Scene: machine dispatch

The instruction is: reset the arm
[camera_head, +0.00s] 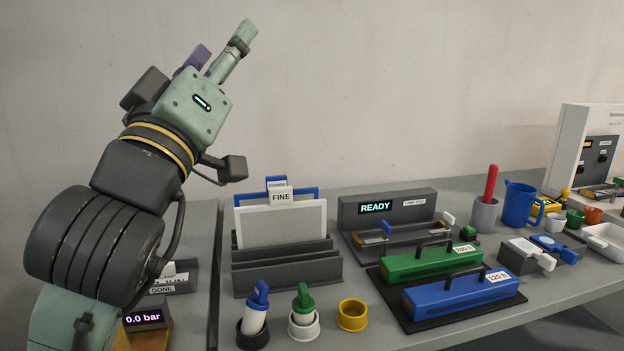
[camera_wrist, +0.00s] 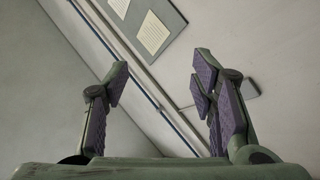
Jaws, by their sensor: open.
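My arm rises at the left of the head view, and my gripper (camera_head: 222,62) points up and to the right, high above the table, in front of the bare wall. Nothing touches the gripper in either view.
Below on the grey table stand a file rack (camera_head: 285,272), a green block (camera_head: 430,262), a blue block (camera_head: 462,294), a yellow ring (camera_head: 352,314), a READY display unit (camera_head: 388,209) and a blue mug (camera_head: 519,205). The air around the gripper is clear.

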